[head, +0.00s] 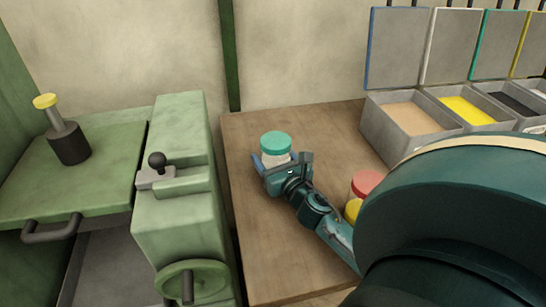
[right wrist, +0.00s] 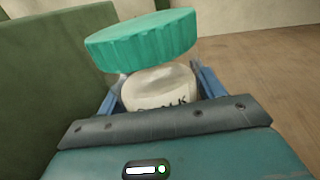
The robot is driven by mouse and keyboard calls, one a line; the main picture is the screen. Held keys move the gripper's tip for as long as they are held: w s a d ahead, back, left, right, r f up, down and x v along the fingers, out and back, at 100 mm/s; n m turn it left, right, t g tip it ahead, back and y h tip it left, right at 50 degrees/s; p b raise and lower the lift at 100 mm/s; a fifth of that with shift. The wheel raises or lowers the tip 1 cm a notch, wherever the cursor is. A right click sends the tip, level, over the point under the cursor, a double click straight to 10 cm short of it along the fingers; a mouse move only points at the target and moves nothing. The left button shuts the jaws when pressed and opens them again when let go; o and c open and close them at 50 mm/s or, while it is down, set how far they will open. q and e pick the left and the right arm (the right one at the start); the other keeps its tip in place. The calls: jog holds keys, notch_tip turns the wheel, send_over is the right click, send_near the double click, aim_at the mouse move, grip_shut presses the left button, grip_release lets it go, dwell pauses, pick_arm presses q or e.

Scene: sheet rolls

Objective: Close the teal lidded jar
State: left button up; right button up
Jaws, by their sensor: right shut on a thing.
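The teal lidded jar is a pale jar (head: 275,158) with a ribbed teal lid (head: 275,142), standing near the left side of the wooden table. My right gripper (head: 276,163) is shut on the jar body (right wrist: 160,88), with a blue finger on each side, below the lid. In the right wrist view the teal lid (right wrist: 143,40) is over the jar's top and looks tilted and a little left of the body. I cannot tell whether it is fully seated. Dark lettering on the jar is partly hidden by my gripper. My left gripper is out of view.
A red-lidded jar (head: 366,182) and a yellow lid (head: 353,210) are beside my right arm. Grey bins (head: 385,135) with raised lids line the back right. A green machine (head: 180,220) stands left of the table (head: 250,240). The table's front left is clear.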

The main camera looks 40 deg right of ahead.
jog(key=shift+f, duration=0.1)
jog(key=o, duration=1.9)
jog(key=shift+s, duration=0.1)
jog(key=b+v, duration=0.2)
jog(key=v, duration=0.8)
jog(key=shift+s+a, duration=0.15)
jog(key=shift+s, duration=0.15)
jog(key=shift+s+a, duration=0.15)
jog(key=shift+s, duration=0.4)
